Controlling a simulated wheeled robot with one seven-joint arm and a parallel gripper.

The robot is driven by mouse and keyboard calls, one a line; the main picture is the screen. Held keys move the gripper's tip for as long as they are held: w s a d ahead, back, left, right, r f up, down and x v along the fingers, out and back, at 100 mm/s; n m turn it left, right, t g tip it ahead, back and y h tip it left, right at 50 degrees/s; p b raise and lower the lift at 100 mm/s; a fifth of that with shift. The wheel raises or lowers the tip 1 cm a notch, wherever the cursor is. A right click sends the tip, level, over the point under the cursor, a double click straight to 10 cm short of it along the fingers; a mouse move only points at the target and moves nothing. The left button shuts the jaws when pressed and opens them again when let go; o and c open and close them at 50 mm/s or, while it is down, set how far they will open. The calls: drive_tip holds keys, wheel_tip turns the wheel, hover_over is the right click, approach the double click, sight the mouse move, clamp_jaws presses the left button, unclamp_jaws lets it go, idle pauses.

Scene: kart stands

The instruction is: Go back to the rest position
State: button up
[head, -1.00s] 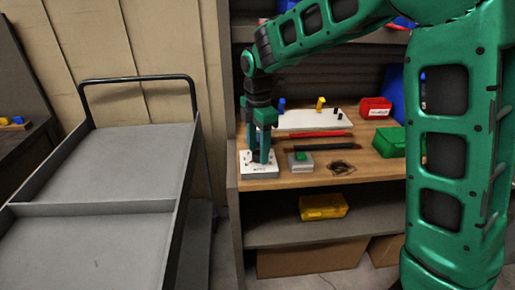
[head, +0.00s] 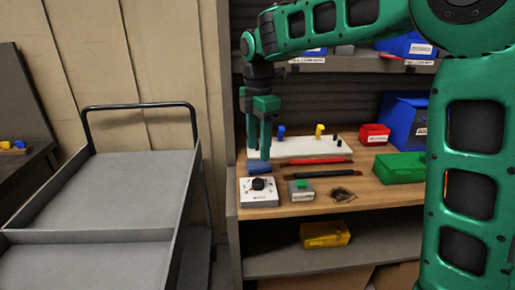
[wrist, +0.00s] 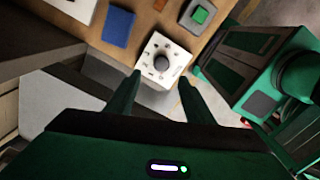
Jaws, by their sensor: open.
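My gripper (head: 259,138) is open and empty. In the head view it hangs, fingers down, above the left end of the wooden shelf (head: 365,192). A white box with a black knob (head: 259,192) stands at the shelf's front left, below the fingers and apart from them. In the wrist view my gripper (wrist: 160,88) points toward the white knob box (wrist: 163,60), which shows between and beyond the fingertips. A grey box with a green button (head: 300,190) stands just right of it.
A blue block (head: 259,169) lies behind the knob box. A white board with pegs (head: 300,148), a red bin (head: 374,135), a green box (head: 400,168) and a large blue bin (head: 404,115) share the shelf. A grey cart (head: 120,180) stands at left; a yellow bin (head: 325,234) sits below.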

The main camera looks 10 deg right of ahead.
drive_tip(key=s+d+f+m, duration=0.1)
drive_tip(key=s+d+m, duration=0.5)
drive_tip(key=d, duration=0.4)
drive_tip(key=s+d+m, duration=0.5)
drive_tip(key=d+m, duration=0.1)
drive_tip(key=d, duration=0.3)
drive_tip(key=s+d+f+m, duration=0.2)
drive_tip(key=s+d+m, duration=0.1)
drive_tip(key=s+m, duration=0.2)
drive_tip(key=s+d+f+m, duration=0.3)
drive_tip(key=s+d+m, duration=0.1)
drive_tip(key=s, duration=0.5)
drive_tip(key=s+d+f+m, duration=0.2)
drive_tip(key=s+d+m, duration=0.1)
drive_tip(key=s+m, duration=0.4)
drive_tip(key=shift+s+d+f, duration=0.15)
drive_tip(key=shift+s+f, duration=0.1)
drive_tip(key=shift+s, duration=0.3)
